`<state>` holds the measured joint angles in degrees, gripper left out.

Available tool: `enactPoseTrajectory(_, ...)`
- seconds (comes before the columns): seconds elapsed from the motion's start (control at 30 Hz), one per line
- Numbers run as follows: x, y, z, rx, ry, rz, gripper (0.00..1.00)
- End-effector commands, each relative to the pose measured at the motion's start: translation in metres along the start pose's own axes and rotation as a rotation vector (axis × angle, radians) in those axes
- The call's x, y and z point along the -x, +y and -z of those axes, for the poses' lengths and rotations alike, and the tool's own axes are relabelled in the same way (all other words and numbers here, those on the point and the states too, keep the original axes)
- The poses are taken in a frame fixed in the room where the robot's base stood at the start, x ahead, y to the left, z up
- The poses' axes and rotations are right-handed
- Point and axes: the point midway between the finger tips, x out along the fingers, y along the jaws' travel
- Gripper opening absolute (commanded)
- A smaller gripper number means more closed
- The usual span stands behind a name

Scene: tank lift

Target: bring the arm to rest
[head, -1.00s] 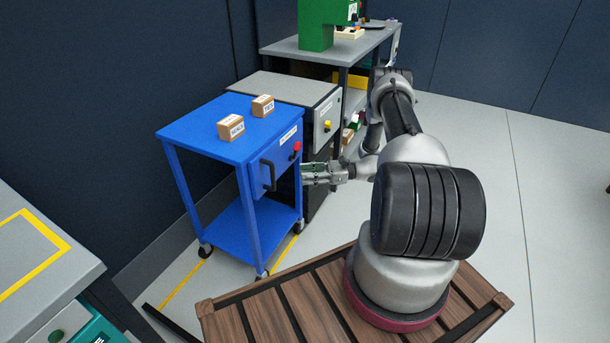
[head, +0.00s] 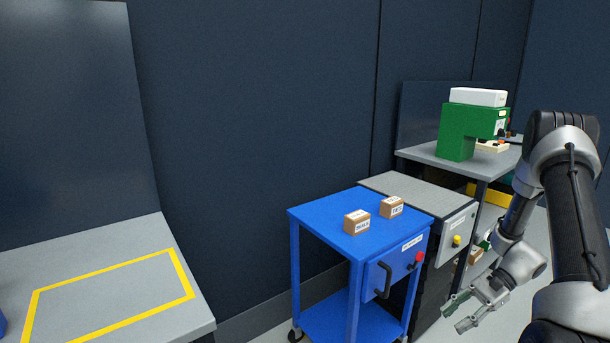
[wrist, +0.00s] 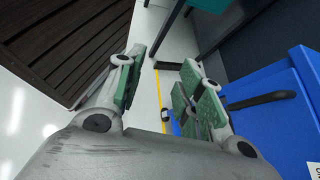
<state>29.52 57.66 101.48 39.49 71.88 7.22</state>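My gripper (head: 456,316) hangs low at the right of the head view, in front of the grey cabinet and to the right of the blue cart (head: 322,218). Its two fingers are spread with nothing between them. The wrist view also shows the open fingers (wrist: 160,84), with bare floor and a yellow line beyond. The blue cart (wrist: 268,120) is at the right there, its dark drawer handle (wrist: 262,98) near the right finger. I cannot tell the exact gap to it.
Two small labelled boxes, one left (head: 357,221) and one right (head: 391,207), sit on the cart. A grey cabinet (head: 410,190) stands beside it. A green machine (head: 460,130) stands on a bench behind. A grey table (head: 95,262) with a yellow outline is at the left.

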Motion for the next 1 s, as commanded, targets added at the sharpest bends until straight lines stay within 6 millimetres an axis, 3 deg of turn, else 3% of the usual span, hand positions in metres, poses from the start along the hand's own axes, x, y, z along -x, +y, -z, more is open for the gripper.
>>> enactPoseTrajectory(0.03, 0.015, 0.003, -0.022, 0.062, 0.054, -0.052, 0.37)
enactPoseTrajectory(0.2, 0.056, 0.023, -0.087, 0.264, 0.226, -0.225, 0.37)
enactPoseTrajectory(0.5, 0.108, 0.056, -0.193, 0.611, 0.522, -0.461, 0.37)
enactPoseTrajectory(0.7, 0.126, 0.081, -0.253, 0.818, 0.715, -0.561, 0.37)
enactPoseTrajectory(1.0, 0.131, 0.109, -0.326, 1.079, 0.976, -0.565, 0.37)
